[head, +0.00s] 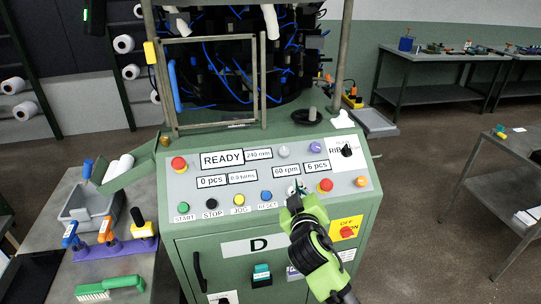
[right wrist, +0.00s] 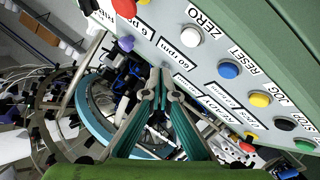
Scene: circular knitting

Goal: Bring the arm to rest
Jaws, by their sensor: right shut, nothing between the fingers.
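My right gripper (head: 297,188) is in front of the knitting machine's sloped control panel (head: 217,190), just below the 60 rpm display (head: 286,170). In the right wrist view its fingers (right wrist: 162,74) are together at the tips with nothing between them. The white ZERO button (right wrist: 193,36) and blue RESET button (right wrist: 228,70) are beside the fingertips there, uncovered. I cannot tell how far the tips are from the panel. The main display (head: 222,159) reads READY, and another (head: 211,181) reads 0 pcs. My left gripper is not in view.
A red OFF switch (head: 347,231) is right of my right forearm. A wire-frame gate (head: 172,85) stands above the panel. A side table (head: 117,270) at left holds a grey bin (head: 75,213), a purple tool rack (head: 117,254) and a green brush (head: 110,288). Open floor (head: 430,200) lies to the right.

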